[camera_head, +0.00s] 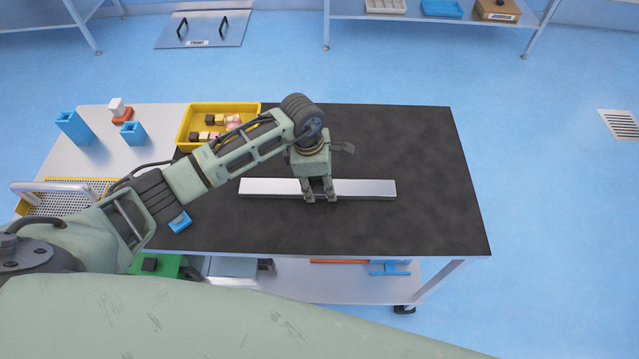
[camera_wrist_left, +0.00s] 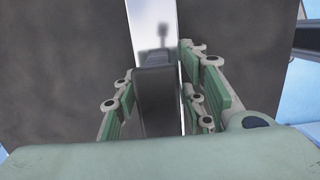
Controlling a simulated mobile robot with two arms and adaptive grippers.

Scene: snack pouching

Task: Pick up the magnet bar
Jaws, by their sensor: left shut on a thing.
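The magnet bar (camera_head: 365,188) is a long silver bar lying left to right over the dark tabletop; whether it touches the top I cannot tell. My left gripper (camera_head: 320,197) reaches down from above and is shut on the bar near its middle. In the left wrist view the bar (camera_wrist_left: 154,25) runs away between the two green fingers (camera_wrist_left: 158,115). A dark shape lies between the fingers there, and I cannot tell if it is a reflection. The fingers hide part of the bar. My right gripper is not in view.
A yellow tray (camera_head: 184,132) with several small snack pieces stands at the back left. A small blue item (camera_head: 180,222) lies near the front left. The dark tabletop (camera_head: 420,150) is clear on the right.

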